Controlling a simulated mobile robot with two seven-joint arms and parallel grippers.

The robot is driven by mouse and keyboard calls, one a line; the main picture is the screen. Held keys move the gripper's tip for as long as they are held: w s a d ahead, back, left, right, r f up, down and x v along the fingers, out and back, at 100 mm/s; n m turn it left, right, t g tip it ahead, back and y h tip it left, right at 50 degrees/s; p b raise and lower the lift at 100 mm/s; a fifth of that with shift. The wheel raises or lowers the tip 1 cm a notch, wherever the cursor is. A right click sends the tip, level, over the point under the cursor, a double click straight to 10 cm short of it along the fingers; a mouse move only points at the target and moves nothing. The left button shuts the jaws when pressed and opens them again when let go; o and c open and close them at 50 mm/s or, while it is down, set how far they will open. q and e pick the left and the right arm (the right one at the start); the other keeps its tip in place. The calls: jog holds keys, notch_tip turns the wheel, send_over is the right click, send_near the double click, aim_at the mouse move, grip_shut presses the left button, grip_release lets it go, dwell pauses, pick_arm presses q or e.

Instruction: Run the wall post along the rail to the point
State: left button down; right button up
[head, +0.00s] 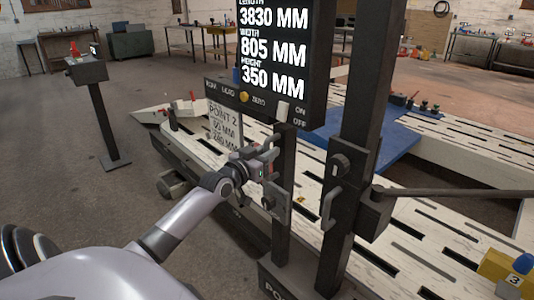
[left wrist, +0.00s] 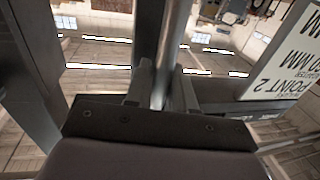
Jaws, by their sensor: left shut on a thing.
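A slim dark upright post (head: 284,190), which I take for the wall post, stands at the middle of the head view on a dark foot. My left gripper (head: 274,162) is at this post, shut on a grey upright bar that looks like its handle. The left wrist view shows the bar (left wrist: 172,55) between the two fingers (left wrist: 166,88). A white sign (head: 223,128) reading "POINT 2" with millimetre figures stands behind and left of the gripper; it also shows in the left wrist view (left wrist: 283,72). The rail is not clearly made out. My right gripper is not in view.
A thicker dark column (head: 352,130) with a handle and side arm stands close right of the post. A display (head: 275,50) reads 3830, 805 and 350 MM. The pale slotted bench (head: 420,245) runs behind. A pedestal (head: 103,125) stands on the otherwise open floor left.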

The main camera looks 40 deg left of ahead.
pick_arm(q)
jog(key=c, duration=1.2)
grip_release()
jog(key=shift+o, duration=0.5)
jog(key=s, duration=0.7)
jog(key=shift+d, duration=0.4)
jog(key=s+d+f+m+g+h+p, duration=0.1)
jog(key=s+d+f+g+p, duration=0.1)
jog(key=s+d+f, duration=0.35)
jog(key=s+d+f+m+g+h+p, duration=0.1)
jog(key=s+d+f+g+h, duration=0.15)
jog(key=d+f, duration=0.6)
jog(key=s+d+f+m+g+p, duration=0.1)
jog(key=s+d+f, duration=0.2)
jog(key=s+d, duration=0.3)
jog(key=s+d+f+g+p, duration=0.1)
jog(key=s+d+f+g, duration=0.1)
jog(key=s+d+f, duration=0.2)
jog(key=s+d+h, duration=0.1)
jog(key=s+d, duration=0.1)
jog(key=d, duration=0.2)
jog(key=shift+s+d+m, duration=0.15)
jog(key=shift+d+m, duration=0.1)
jog(key=shift+m, duration=0.15)
